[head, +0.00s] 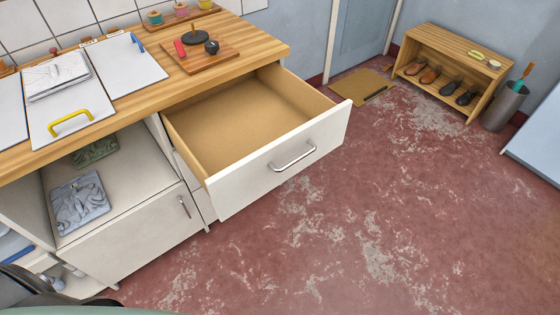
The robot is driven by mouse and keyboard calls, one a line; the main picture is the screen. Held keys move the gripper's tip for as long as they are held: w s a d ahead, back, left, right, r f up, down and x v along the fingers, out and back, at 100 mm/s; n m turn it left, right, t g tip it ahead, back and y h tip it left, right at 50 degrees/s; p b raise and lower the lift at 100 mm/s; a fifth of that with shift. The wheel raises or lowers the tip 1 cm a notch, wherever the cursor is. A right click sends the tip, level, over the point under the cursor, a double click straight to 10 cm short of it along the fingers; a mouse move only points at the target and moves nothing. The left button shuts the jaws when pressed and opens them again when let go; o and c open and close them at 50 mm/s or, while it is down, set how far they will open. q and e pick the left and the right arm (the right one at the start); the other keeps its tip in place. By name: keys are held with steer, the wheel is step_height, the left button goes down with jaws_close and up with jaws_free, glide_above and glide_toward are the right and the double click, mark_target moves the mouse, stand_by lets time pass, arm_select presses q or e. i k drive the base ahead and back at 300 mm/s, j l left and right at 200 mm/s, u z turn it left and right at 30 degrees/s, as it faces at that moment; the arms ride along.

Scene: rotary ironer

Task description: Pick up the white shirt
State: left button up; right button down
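A folded white shirt (57,75) lies on the wooden counter at the upper left. It rests at the back of a white panel with a yellow handle (70,122). Its folds show as grey lines on top. Nothing covers it and no gripper is near it. Neither of my grippers can be seen in the head view.
An empty drawer (245,122) stands pulled out below the counter (200,83). A wooden board (205,64) with small items lies right of the panels. Folded grey cloth (80,205) and green cloth (97,150) lie in the open shelf. The red floor (330,235) is clear.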

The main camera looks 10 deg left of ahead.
mark_target(55, 72)
steer(key=u, duration=1.8)
steer(key=i+j+z, duration=0.1)
steer(key=j+z, duration=0.2)
steer(key=j, duration=0.35)
steer(key=j+z, duration=0.3)
steer(key=j, duration=0.35)
